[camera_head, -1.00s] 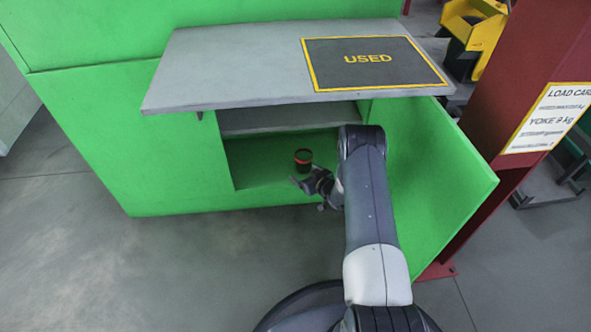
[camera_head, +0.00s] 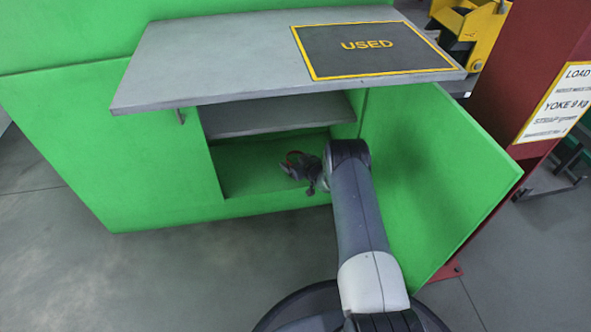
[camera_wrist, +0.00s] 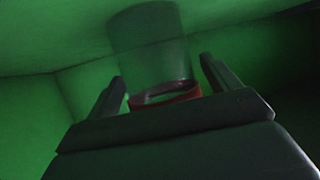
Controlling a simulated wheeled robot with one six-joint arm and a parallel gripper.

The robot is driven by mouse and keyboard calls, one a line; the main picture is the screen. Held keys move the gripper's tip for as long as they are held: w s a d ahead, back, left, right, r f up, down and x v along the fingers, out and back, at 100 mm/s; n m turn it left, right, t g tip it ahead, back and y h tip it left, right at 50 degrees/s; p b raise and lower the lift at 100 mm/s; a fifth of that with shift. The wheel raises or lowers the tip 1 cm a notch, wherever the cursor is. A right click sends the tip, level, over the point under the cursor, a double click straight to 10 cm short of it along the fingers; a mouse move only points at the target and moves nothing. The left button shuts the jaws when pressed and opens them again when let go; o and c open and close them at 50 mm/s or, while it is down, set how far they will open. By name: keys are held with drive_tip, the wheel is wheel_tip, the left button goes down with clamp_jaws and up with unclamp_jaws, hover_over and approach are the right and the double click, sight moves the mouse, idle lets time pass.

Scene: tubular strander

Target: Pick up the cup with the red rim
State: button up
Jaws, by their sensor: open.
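My gripper (camera_head: 292,170) reaches into the cabinet. Its jaws are open, and in the wrist view the fingers (camera_wrist: 165,85) lie to the left and right of the rim end. I see gaps beside the cup; contact cannot be told.
A grey worktop (camera_head: 215,65) with a black USED mat (camera_head: 370,62) overhangs the cabinet opening. A grey shelf (camera_head: 275,117) is above the cup. The open green door (camera_head: 430,165) stands right of my arm, with a red post (camera_head: 530,70) beyond.

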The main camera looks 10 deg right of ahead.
drive_tip(key=shift+w, duration=0.1)
drive_tip(key=c, duration=1)
